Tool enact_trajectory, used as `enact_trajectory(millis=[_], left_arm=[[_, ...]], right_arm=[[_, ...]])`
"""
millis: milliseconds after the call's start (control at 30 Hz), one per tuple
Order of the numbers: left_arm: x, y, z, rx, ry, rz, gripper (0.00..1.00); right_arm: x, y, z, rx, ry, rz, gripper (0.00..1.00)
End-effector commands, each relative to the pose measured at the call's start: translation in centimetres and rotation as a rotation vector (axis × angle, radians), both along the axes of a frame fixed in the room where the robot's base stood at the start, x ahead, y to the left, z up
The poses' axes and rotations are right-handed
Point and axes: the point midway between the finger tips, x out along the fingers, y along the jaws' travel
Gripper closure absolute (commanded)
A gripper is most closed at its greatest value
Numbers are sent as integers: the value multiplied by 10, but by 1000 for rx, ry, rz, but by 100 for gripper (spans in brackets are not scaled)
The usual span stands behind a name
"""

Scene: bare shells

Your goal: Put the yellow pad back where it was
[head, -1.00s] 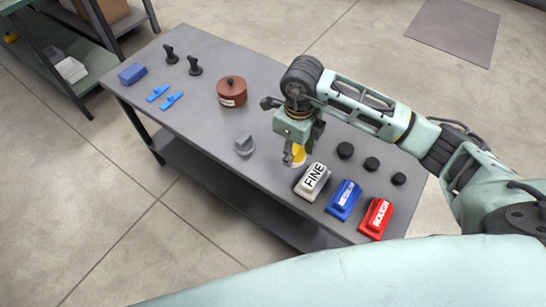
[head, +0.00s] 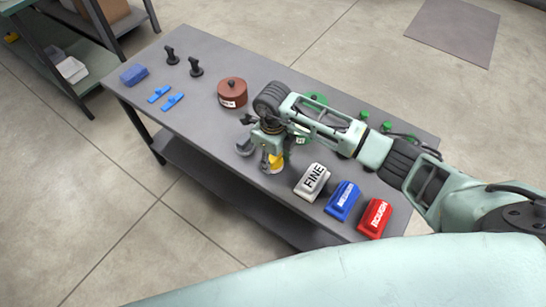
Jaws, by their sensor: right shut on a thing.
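The yellow pad (head: 278,162) is partly visible in the head view, at the fingers of my right gripper (head: 271,165). The right gripper is shut on it and points down over the front half of the grey table (head: 205,130). The fingers hide part of the pad, and I cannot tell whether it touches the table top. A round grey piece (head: 244,148) is just left of the gripper, partly covered by it. My left gripper is not in view.
Blocks marked FINE (head: 312,181), blue (head: 343,200) and red (head: 375,218) stand to the right. A brown lidded pot (head: 232,92) is behind left. Green pieces (head: 363,115) show behind my arm, which hides part of the table. The table's left-front area is clear.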

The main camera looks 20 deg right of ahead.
Motion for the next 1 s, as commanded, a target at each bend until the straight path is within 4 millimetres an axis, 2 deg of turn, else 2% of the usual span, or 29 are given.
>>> enact_trajectory(millis=[133,167,333,633,767,867,1000], left_arm=[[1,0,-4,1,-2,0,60],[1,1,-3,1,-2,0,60],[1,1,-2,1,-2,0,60],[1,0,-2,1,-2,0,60],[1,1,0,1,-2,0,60],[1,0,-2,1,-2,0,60],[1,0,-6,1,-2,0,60]], right_arm=[[0,0,-4,0,0,0,79],[0,0,-3,0,0,0,56],[0,0,-2,-1,1,0,41],[0,0,-2,-1,1,0,40],[1,0,5,0,-1,0,40],[1,0,19,0,-5,1,40],[2,0,50,0,-6,2,40]])
